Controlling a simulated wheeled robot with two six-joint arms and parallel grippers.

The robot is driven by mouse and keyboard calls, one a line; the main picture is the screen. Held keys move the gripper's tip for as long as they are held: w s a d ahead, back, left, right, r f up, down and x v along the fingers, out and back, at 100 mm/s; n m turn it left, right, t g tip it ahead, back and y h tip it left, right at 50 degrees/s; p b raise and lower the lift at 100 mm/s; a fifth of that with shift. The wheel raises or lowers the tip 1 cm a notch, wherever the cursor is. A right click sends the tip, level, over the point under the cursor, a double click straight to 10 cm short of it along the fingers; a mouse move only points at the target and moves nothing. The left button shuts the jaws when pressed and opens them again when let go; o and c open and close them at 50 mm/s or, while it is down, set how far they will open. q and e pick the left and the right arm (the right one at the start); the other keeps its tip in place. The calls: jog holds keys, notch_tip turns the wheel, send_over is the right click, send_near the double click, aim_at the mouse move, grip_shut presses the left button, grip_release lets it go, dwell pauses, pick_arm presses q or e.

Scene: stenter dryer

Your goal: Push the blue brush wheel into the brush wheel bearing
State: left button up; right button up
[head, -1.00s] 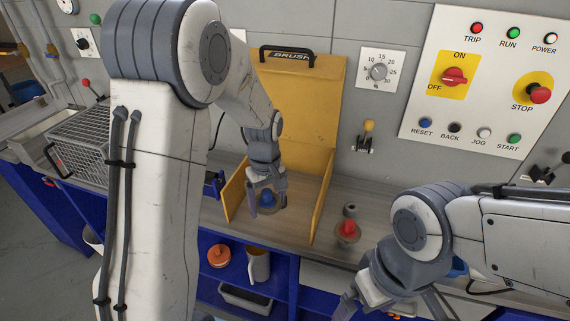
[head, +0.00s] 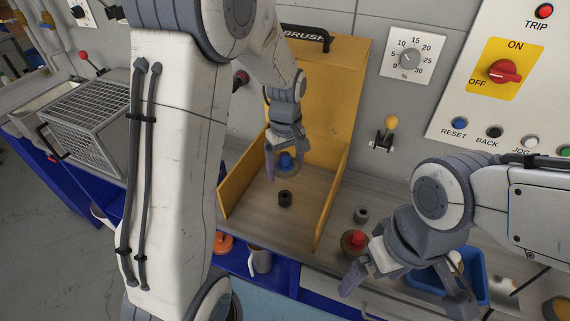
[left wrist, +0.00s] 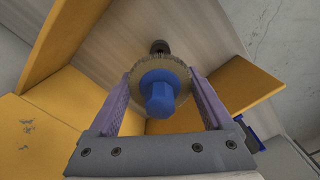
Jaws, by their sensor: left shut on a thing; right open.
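My left gripper (head: 284,170) is shut on the blue brush wheel (head: 286,160), inside the yellow box and above its floor. In the left wrist view the wheel's blue hub (left wrist: 158,98) faces the camera between the two fingers, with its tan bristle disc (left wrist: 160,70) beyond. The black brush wheel bearing (head: 285,198) stands on the surface in the box, nearer the front than the wheel. It also shows past the disc's edge in the left wrist view (left wrist: 159,46), partly hidden and apart from the wheel. My right gripper (head: 405,285) is open and empty at the front right.
Yellow walls (head: 330,198) flank the box area on both sides. A red brush wheel (head: 355,240) and a grey ring-like part (head: 361,215) stand right of the box. A blue bin (head: 470,280) lies beside my right gripper. The control panel (head: 465,90) is behind.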

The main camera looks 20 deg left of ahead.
pick_arm(q)
jog(key=shift+r, duration=0.1)
jog(key=b, duration=0.4)
send_over(285, 191)
jog(key=s, duration=0.1)
jog(key=shift+s+d+f, duration=0.1)
jog(key=shift+d+f, duration=0.05)
jog(key=shift+f, duration=1.35)
jog(key=shift+s+d+f, duration=0.1)
jog(key=shift+f, duration=1.35)
jog(key=shift+p, duration=0.8)
jog(key=shift+f+b, duration=1.25)
jog(key=shift+f, duration=0.75)
jog(key=o, duration=1.2)
jog(key=shift+c, duration=0.2)
